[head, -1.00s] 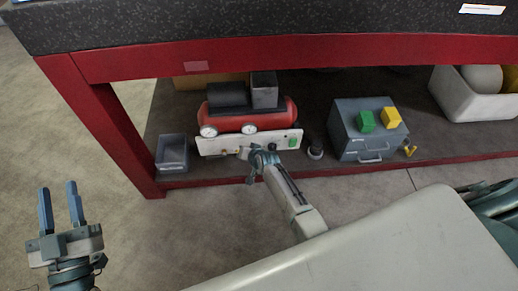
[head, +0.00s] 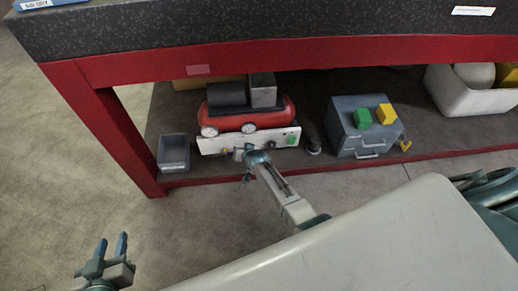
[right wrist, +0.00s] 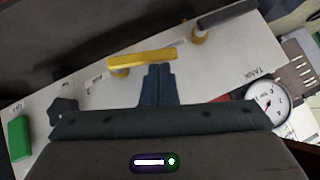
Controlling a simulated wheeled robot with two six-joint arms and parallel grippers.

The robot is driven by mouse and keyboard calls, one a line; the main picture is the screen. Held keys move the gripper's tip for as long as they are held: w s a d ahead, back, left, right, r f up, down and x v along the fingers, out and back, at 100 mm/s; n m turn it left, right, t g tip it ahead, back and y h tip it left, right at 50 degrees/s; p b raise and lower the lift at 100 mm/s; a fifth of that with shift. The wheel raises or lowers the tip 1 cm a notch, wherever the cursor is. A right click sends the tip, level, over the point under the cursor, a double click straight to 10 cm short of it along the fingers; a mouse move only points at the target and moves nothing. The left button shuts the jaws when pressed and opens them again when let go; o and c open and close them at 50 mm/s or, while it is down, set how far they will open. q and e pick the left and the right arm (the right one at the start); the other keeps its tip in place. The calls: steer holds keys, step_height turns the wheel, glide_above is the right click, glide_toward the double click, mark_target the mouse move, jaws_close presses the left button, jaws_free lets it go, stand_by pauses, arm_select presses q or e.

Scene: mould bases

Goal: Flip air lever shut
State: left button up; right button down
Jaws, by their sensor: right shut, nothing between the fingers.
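A white panel (head: 215,146) is on the front of a red compressor (head: 272,117) on the shelf under the bench. In the right wrist view the panel (right wrist: 215,72) carries a yellow lever (right wrist: 142,58) and a dark grey lever (right wrist: 226,13). Both lie roughly along the panel; their small labels are hard to read. My right gripper (right wrist: 158,70) is shut and empty, its tips at the edge of the yellow lever; I cannot tell whether they touch. In the head view my right gripper (head: 247,154) hides part of the panel. My left gripper (head: 112,243) is open and empty above the floor.
A grey bin (head: 173,153) stands left, a grey drawer box (head: 350,140) right. The red bench frame (head: 115,130) bounds the shelf on the left.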

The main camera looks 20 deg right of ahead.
steer(key=shift+r+p, duration=0.8)
steer(key=shift+r, duration=0.05)
steer(key=w+r+p+v, duration=0.1)
steer(key=p+v, duration=0.5)
steer(key=v, duration=0.6)
steer(key=shift+d+r+p, duration=0.15)
steer(key=shift+r+p, duration=0.25)
steer(key=shift+r, duration=0.4)
steer(key=shift+w, duration=0.1)
